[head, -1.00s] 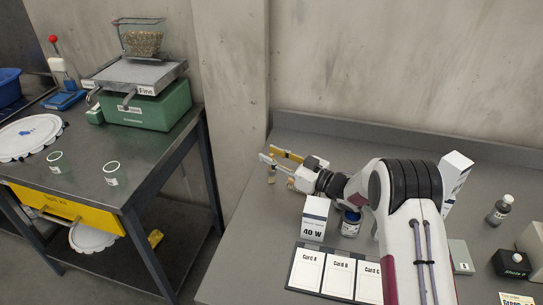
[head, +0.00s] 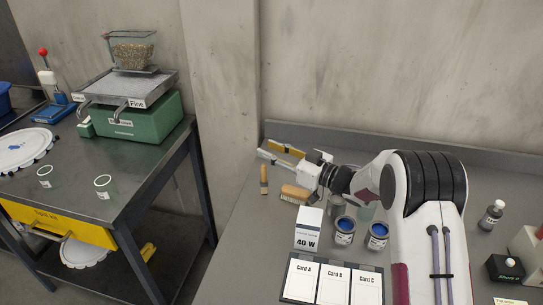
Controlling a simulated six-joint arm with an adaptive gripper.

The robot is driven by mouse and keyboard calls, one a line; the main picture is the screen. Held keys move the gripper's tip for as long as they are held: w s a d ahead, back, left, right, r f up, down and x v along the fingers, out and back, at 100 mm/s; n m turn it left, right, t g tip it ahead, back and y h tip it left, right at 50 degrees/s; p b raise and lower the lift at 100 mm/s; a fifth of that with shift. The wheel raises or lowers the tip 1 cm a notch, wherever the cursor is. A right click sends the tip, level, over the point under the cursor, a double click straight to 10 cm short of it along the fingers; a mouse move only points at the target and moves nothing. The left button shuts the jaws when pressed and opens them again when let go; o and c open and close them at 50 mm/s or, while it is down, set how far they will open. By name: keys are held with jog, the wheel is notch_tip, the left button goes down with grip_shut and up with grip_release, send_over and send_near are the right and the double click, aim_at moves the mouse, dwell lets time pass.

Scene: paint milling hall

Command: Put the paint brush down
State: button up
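A paint brush (head: 263,180) with a tan lower part and a darker upper part is at the left of the grey bench, just below my fingertips in the picture. My gripper (head: 275,155) is above and behind it, pointing left. Its two fingers look spread with a gap between them, and I see nothing held. A small gap shows between the fingertips and the brush, so they look apart. A brown block brush with pale bristles (head: 295,193) lies below my wrist.
A white "40 W" box (head: 308,228), two blue paint cans (head: 344,231) (head: 377,236) and a card board (head: 331,283) are close to my arm. A dark bottle (head: 491,215) stands at right.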

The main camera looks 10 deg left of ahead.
dwell(0.8)
jog(key=w+d+r+m+t+h, duration=0.4)
jog(key=d+r+t+h, duration=0.25)
jog(key=d+r, duration=0.5)
jog(key=s+d+r+m+h, duration=0.3)
jog(key=s+d+h, duration=0.15)
jog(key=d, duration=0.35)
jog(key=s+d+r+m+h, duration=0.25)
jog(key=s+d+h, duration=0.2)
jog(key=d, duration=0.35)
jog(key=s+d+f+m+g+h, duration=0.15)
jog(key=s+d, duration=0.25)
jog(key=s, duration=0.5)
jog(key=s+d+m+g, duration=0.15)
jog(key=s+d, duration=0.25)
jog(key=s, duration=0.6)
jog(key=s+f+g, duration=0.2)
jog(key=s+f, duration=0.2)
jog(key=s, duration=0.6)
jog(key=s+a+f+m+g, duration=0.1)
jog(key=s+f+g, duration=0.1)
jog(key=s, duration=0.8)
jog(key=shift+s+f+g, duration=0.25)
jog(key=shift+f+g, duration=0.1)
jog(key=shift+f, duration=0.5)
